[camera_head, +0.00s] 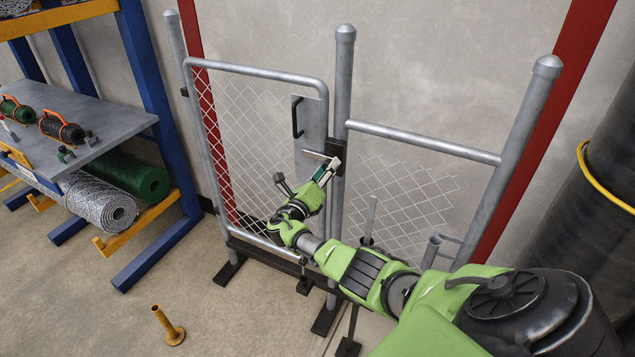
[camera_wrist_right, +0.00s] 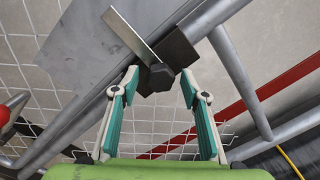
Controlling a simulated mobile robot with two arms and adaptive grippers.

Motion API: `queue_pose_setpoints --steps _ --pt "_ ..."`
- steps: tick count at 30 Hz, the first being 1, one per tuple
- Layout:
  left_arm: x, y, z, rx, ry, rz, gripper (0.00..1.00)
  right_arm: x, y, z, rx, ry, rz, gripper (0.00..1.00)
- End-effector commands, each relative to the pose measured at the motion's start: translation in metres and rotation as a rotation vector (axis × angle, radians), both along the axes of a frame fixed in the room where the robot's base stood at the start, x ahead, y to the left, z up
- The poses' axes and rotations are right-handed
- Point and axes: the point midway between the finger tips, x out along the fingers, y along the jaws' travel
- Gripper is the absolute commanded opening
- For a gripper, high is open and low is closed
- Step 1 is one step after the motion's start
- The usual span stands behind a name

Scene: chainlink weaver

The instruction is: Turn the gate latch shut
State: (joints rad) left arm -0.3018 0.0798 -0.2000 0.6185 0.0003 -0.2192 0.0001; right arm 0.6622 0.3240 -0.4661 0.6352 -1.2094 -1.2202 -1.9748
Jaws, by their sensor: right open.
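The gate (camera_head: 262,70) is a grey tube frame with chain-link mesh, standing upright at the middle post (camera_head: 344,80). Its metal plate (camera_head: 312,125) carries a black pull handle (camera_head: 297,117). The latch (camera_head: 318,155) is a light flat bar at the plate's edge, reaching toward a black block (camera_head: 337,150) on the post. In the right wrist view the latch bar (camera_wrist_right: 130,33) runs slanted to a dark knob (camera_wrist_right: 158,78). My right gripper (camera_head: 328,170) is open just below the latch. In the wrist view its fingertips (camera_wrist_right: 160,84) stand either side of the knob; contact cannot be told. My left gripper is out of view.
A fixed mesh panel (camera_head: 400,200) and a post (camera_head: 515,150) stand right of the gate. A blue rack (camera_head: 150,90) with a grey shelf and mesh rolls stands left. A yellow floor post (camera_head: 167,325) stands in front. A dark cylinder (camera_head: 600,180) is at the right.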

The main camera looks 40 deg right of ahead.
Motion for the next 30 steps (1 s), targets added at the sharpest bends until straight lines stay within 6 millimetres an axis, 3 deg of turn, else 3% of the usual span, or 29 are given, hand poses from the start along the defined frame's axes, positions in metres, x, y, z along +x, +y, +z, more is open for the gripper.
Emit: queue_pose_setpoints --steps 15,21,30 --pt "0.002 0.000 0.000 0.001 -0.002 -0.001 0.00 -0.037 0.087 -0.006 0.002 0.002 -0.001 0.41" --pt "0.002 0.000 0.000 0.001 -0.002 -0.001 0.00 -0.042 0.099 -0.006 0.001 0.000 -0.002 0.41" --pt "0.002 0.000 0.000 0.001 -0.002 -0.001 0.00 -0.042 0.099 -0.006 0.000 0.001 -0.002 0.41"
